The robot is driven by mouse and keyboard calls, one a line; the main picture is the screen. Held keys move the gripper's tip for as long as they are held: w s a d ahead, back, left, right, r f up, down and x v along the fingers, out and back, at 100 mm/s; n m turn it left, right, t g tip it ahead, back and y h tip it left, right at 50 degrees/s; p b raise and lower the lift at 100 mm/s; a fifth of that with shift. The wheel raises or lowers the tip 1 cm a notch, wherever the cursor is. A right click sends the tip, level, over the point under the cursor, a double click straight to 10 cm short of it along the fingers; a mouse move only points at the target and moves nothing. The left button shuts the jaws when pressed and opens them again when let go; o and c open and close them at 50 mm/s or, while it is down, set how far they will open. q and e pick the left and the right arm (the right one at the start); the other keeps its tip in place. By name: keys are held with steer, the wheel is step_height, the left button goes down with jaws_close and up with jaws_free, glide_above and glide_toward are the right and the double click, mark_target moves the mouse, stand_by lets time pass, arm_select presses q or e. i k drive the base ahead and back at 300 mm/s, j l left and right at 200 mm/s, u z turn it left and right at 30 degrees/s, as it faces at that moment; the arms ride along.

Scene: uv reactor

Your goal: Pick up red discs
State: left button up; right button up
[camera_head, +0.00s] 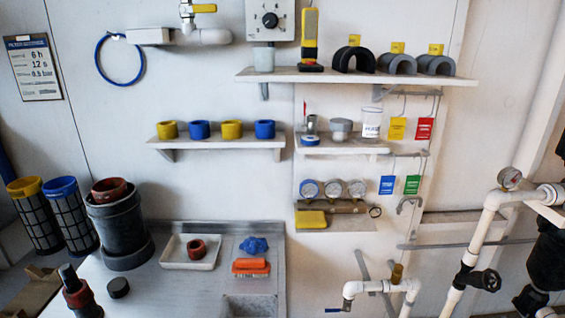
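No loose flat red disc can be made out for certain. A thick red-brown ring (197,249) with a dark hole lies in a shallow white tray (176,263) on the grey counter (200,297). A red-brown ring-like piece (110,187) sits in the top of a dark grey cylinder (120,225) at the counter's left. A dark fitting with a red-brown collar (76,291) stands at the lower left, cut by the frame.
A black cap (118,287), a blue crumpled cloth (253,246) and an orange brush-like item (251,267) lie on the counter, near a sink basin (250,306). Yellow and blue rings (231,130) line a wall shelf. White pipes (472,250) with valves stand at right.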

mark_target(78, 299)
steer(key=u, duration=1.5)
steer(key=i+j, duration=0.15)
steer(key=j, duration=0.25)
steer(key=i+j, duration=0.2)
steer(key=j, duration=0.15)
steer(key=i+j, duration=0.15)
steer(key=j, duration=0.25)
steer(key=i+j, duration=0.15)
steer(key=j, duration=0.25)
steer(key=i+j, duration=0.2)
steer(key=j, duration=0.15)
steer(key=j+z, duration=0.15)
steer(key=z, duration=0.2)
steer(key=j+z, duration=0.1)
steer(key=z, duration=0.25)
steer(key=j+z, duration=0.2)
steer(key=z, duration=0.15)
steer(key=i, duration=0.05)
